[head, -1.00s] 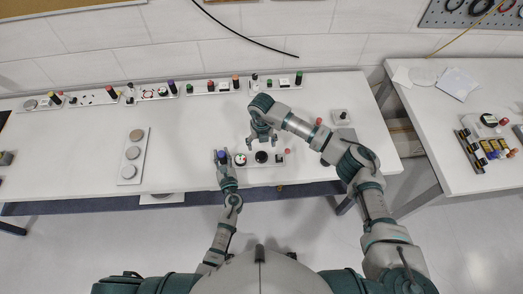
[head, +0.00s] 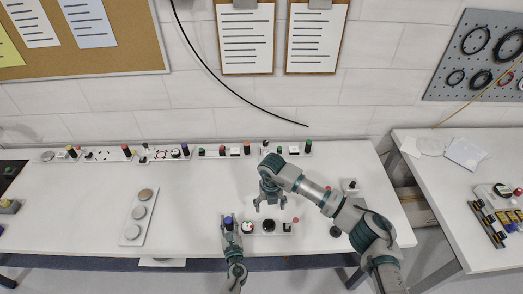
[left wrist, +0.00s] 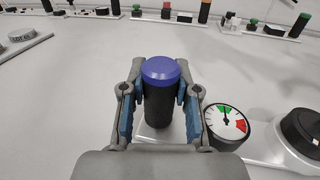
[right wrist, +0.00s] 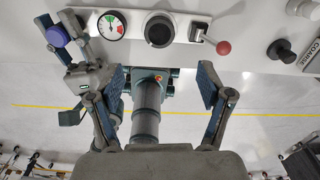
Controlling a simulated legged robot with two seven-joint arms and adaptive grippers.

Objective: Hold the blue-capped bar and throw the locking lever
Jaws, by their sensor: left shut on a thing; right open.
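The blue-capped bar (left wrist: 160,105) is black and stands upright at the left end of a white panel (right wrist: 180,24). My left gripper (left wrist: 158,92) is shut around it, one finger on each side. The bar's blue cap also shows in the head view (head: 228,221) and right wrist view (right wrist: 58,37). The locking lever (right wrist: 217,44) has a red ball end and sits toward the panel's right, pointing obliquely off its base. My right gripper (head: 269,205) is open and empty above the panel; its spread fingers show in the right wrist view (right wrist: 164,78), apart from the lever.
A gauge (right wrist: 111,27) and a black knob (right wrist: 159,30) sit between bar and lever. A black plunger (right wrist: 280,49) stands right of the lever. A panel of round discs (head: 138,218) lies to the left; several control strips line the table's back.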

